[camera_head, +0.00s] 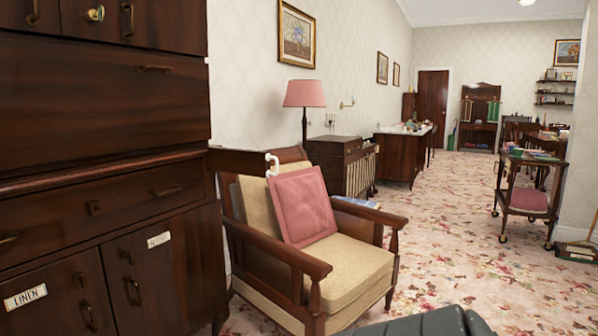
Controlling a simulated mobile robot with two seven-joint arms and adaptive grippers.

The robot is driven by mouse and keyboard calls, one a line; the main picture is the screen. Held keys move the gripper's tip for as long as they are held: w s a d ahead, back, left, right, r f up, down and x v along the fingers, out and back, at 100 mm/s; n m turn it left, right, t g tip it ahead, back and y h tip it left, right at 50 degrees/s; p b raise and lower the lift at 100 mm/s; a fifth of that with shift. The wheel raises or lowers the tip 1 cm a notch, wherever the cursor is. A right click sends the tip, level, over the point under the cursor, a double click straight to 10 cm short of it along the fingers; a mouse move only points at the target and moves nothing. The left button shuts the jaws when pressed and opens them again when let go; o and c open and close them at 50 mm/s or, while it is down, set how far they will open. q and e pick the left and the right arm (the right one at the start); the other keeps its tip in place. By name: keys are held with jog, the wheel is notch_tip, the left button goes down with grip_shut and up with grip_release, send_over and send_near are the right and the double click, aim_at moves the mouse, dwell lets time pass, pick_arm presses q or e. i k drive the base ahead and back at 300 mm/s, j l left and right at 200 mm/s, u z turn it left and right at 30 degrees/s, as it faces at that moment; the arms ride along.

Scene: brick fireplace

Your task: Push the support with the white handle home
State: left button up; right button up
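A dark wooden cabinet (100,110) fills the left side, with drawers, doors and brass handles. No support with a white handle can be made out. A white hooked handle (271,163) stands up behind the pink cushion on the armchair; what it belongs to is hidden. Neither of my grippers shows its fingers.
A wooden armchair (345,268) with tan cushions and a pink cushion (302,205) stands close by, right of the cabinet. A pink lamp (304,93) and a sideboard (338,150) are behind it. A trolley (528,185) stands at right. The floral carpet (445,235) between is open.

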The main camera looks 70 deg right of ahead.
aim_at(244, 162)
jog(key=k+j+z, duration=0.1)
jog(key=z, duration=1.95)
